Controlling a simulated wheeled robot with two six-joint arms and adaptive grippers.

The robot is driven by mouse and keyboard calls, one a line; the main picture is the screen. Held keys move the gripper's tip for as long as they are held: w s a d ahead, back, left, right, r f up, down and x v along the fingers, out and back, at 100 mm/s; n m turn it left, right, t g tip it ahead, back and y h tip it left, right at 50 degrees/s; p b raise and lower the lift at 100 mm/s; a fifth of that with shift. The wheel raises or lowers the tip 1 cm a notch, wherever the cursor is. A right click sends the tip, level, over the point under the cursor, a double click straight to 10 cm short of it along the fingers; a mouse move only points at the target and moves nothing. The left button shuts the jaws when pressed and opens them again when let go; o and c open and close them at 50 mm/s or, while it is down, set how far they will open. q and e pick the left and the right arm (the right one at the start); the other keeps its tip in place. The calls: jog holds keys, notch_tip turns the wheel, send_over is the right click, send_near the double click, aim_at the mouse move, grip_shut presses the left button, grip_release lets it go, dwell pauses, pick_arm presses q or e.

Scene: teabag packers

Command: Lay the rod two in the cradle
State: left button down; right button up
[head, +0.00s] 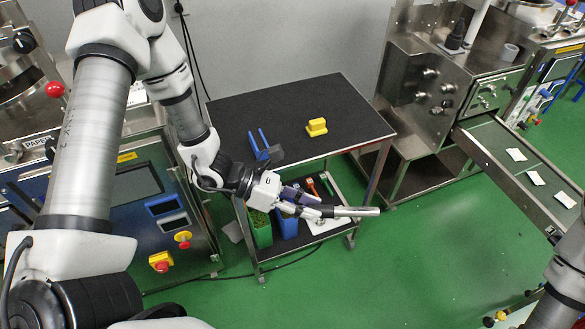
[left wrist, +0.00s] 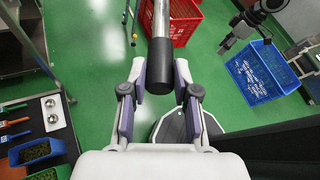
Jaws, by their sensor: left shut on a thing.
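A silver rod (head: 352,211) is held by my left gripper (head: 312,204), out in the air in front of the black-topped table, roughly level. In the left wrist view the rod (left wrist: 160,18) has a thick black end (left wrist: 160,68) between the two fingers of my left gripper (left wrist: 159,75). A blue two-pronged stand (head: 263,145) with a grey block at its foot is on the table top, behind the left gripper; I cannot tell for sure that it is the cradle. A gripper on my right arm shows in the left wrist view (left wrist: 228,45); its jaws are unclear.
A yellow block (head: 317,127) stands on the black table top (head: 340,100), which has free room. The lower shelf holds green and blue bins (head: 262,229) and tools. A conveyor (head: 500,150) is at right. Red (left wrist: 185,22) and blue (left wrist: 262,72) crates sit on the floor.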

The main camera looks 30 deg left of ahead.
pick_arm(q)
jog(key=s+r+m+g+y+p, duration=0.35)
jog(key=s+m+g, duration=1)
jog(key=s, duration=0.45)
jog(key=s+a+r+m+g+y+p, duration=0.1)
jog(key=s+a+m+y+p, duration=0.1)
jog(key=a+m+y, duration=0.5)
jog(key=s+a+r+m+g+y+p, duration=0.1)
jog(key=a+m+g+y+p, duration=0.1)
jog(key=a+m+y, duration=0.55)
jog(key=w+a+m+t+y+p, duration=0.2)
jog(key=w+a+m+t+y, duration=0.2)
jog(key=w+m+t, duration=0.3)
jog(key=w+a+m+t+y+p, duration=0.2)
jog(key=w+a+m+t+y, duration=0.25)
jog(key=w, duration=0.45)
jog(key=w+d+f+m+t+h+p, duration=0.25)
jog(key=w+d+m+t+h, duration=0.25)
jog(key=w+d+m+t, duration=0.65)
jog(key=w+a+f+n+b, duration=0.2)
jog(key=w+a+f+b, duration=0.3)
jog(key=f+b, duration=0.4)
jog(key=w+g+b, duration=0.1)
jog(key=b, duration=0.2)
jog(key=shift+w+a+f+b, duration=0.3)
jog(key=shift+a+f+b, duration=0.05)
jog(key=shift+a+f, duration=0.05)
